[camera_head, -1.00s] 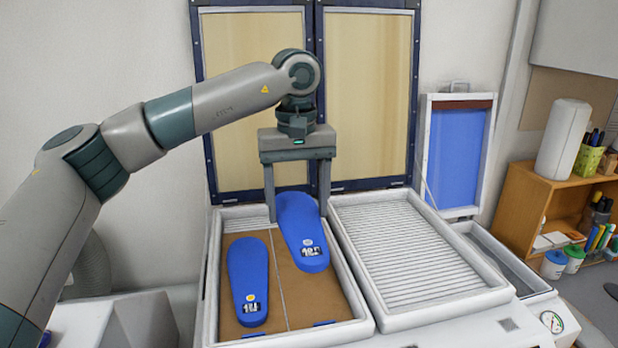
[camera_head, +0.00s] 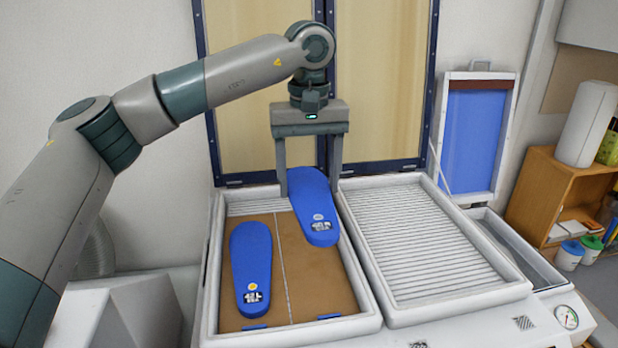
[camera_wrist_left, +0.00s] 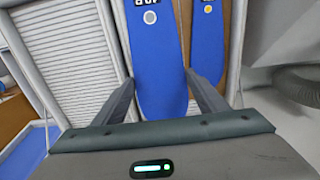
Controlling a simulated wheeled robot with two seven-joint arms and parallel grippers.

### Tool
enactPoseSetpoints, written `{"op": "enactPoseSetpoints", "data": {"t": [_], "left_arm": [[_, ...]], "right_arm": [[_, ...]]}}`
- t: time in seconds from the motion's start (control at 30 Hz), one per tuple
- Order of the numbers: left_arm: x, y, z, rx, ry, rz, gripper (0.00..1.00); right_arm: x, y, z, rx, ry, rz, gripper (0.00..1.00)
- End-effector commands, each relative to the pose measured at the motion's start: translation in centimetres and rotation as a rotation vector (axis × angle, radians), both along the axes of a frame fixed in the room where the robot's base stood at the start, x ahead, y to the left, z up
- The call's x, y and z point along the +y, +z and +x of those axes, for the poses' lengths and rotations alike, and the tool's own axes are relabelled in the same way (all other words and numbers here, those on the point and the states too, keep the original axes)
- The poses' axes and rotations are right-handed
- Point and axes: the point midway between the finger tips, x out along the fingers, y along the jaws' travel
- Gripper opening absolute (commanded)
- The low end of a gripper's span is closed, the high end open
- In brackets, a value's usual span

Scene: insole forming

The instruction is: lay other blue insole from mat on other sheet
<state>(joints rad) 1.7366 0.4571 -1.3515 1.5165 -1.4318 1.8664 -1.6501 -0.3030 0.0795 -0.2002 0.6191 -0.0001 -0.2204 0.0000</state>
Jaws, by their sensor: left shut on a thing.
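My left gripper (camera_head: 309,184) is shut on a blue insole (camera_head: 312,205), with one finger at each side of its far end. The held insole is over the right brown sheet (camera_head: 322,282) in the left tray and overlaps the far part of it; I cannot tell how high above it is. The other blue insole (camera_head: 251,265) lies on the left brown sheet (camera_head: 230,318). In the left wrist view the held insole (camera_wrist_left: 157,65) runs between the fingers, with the other insole (camera_wrist_left: 207,45) beside it. My right gripper is not in view.
The left tray (camera_head: 212,270) has a raised white rim around the sheets. An empty ribbed tray (camera_head: 430,245) stands to its right. Upright framed panels (camera_head: 374,90) rise behind both trays. A wooden shelf (camera_head: 550,190) stands at the right.

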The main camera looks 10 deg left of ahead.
Motion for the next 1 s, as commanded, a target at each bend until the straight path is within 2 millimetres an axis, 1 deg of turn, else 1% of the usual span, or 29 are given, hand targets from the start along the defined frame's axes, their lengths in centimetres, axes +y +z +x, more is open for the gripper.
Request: {"op": "enactPoseSetpoints", "data": {"t": [0.27,0.83,0.9,1.0], "left_arm": [[0.0,-2.4,0.0,0.0,0.0,0.0,0.45],[0.1,-9.0,-0.1,0.001,0.001,0.0,0.45],[0.0,-10.0,-0.1,0.001,0.001,0.0,0.45],[0.0,-10.9,0.0,0.001,0.001,0.0,0.45]], "right_arm": [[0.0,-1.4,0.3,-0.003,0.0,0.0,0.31],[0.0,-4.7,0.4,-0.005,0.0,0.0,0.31],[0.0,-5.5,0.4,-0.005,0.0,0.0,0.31],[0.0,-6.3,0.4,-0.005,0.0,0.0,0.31]]}}
